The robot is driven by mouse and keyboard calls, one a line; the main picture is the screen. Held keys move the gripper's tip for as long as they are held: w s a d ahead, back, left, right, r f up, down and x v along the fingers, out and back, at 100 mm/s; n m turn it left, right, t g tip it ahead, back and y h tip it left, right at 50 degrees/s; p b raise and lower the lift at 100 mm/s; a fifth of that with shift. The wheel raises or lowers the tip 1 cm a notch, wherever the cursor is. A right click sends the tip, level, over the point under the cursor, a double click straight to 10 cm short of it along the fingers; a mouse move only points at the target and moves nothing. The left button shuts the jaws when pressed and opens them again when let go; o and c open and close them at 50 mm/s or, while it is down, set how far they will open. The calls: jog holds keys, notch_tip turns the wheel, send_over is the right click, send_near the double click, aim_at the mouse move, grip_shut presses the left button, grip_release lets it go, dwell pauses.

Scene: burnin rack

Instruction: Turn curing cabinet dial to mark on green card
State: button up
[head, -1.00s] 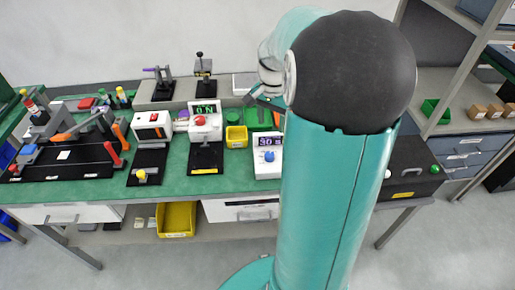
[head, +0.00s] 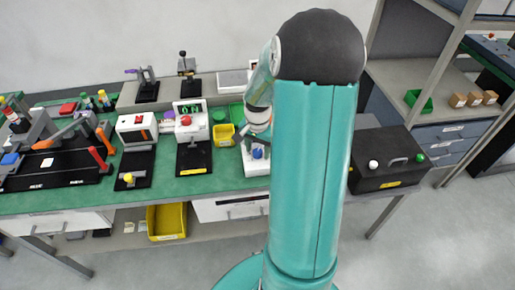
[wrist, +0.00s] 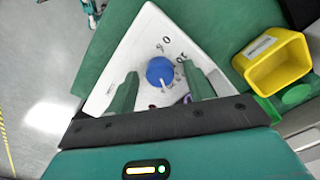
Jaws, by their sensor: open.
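A white unit (head: 256,168) with a round blue dial (head: 257,153) stands at the front of the green bench. In the wrist view its sloping white face (wrist: 140,50) carries dark figures around the blue dial (wrist: 160,70). A pale pointer on the dial points toward the bottom of that picture. My gripper (head: 256,138) is open and empty above the dial. In the wrist view its green fingers (wrist: 160,84) stand on either side of the dial, apart from it. The unit's display is mostly hidden by my gripper. I cannot make out a green card for certain.
A yellow bin (head: 223,135) stands just left of the unit; it also shows in the wrist view (wrist: 273,62). A device with a red knob (head: 186,120) is further left. A black case (head: 385,172) with a handle is at the right.

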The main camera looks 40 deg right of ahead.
jog(key=shift+c, duration=0.2)
jog(key=c, duration=0.9)
jog(key=shift+c, duration=0.2)
jog(key=shift+n, duration=0.4)
jog(key=n, duration=0.4)
jog(key=shift+n, duration=2.5)
jog(key=o, duration=1)
